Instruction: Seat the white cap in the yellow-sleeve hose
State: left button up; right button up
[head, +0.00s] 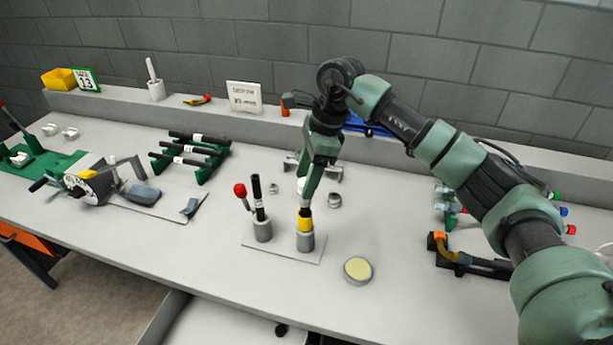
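The yellow-sleeve hose (305,222) stands upright in a grey round holder (305,241) on a thin plate at the front middle of the bench. My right gripper (304,205) points down at the hose's top end, with its fingertips at or just above the yellow sleeve. The fingers look close together, but I cannot tell whether they are shut or hold anything. A small white piece (301,185) shows beside the fingers; I cannot tell whether it is the white cap or something behind. My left gripper is not in view.
A black hose (258,195) with a white band stands in a second holder (263,231) beside a red-knobbed lever (240,190). A round cream-topped tin (358,270) is to the right. A hose rack (190,155) and a crimper (95,185) are at left.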

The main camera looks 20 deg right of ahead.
jog(key=shift+r, duration=0.1)
jog(key=b+v, duration=0.2)
jog(key=v, duration=0.5)
jog(key=shift+r, duration=0.3)
